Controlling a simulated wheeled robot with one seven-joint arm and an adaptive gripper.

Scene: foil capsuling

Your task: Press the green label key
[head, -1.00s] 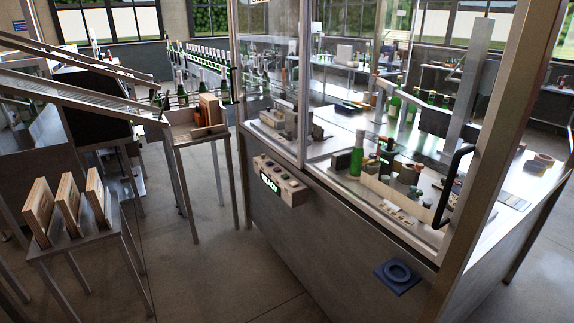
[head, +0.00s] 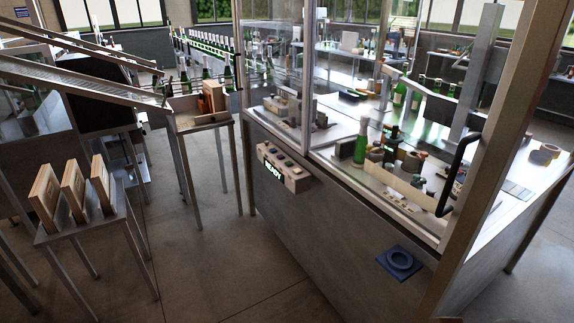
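A pale control box (head: 297,183) is fixed to the front edge of the glass-walled machine, left of the picture's middle. Several small keys (head: 283,162) sit in a row along its top. They are too small to tell which one has the green label. A lit green display (head: 271,171) on the box's front seems to read READY. My gripper is not in view.
A side table (head: 82,228) holds wooden boxes (head: 74,190). Floor (head: 215,265) left of the cabinet is clear.

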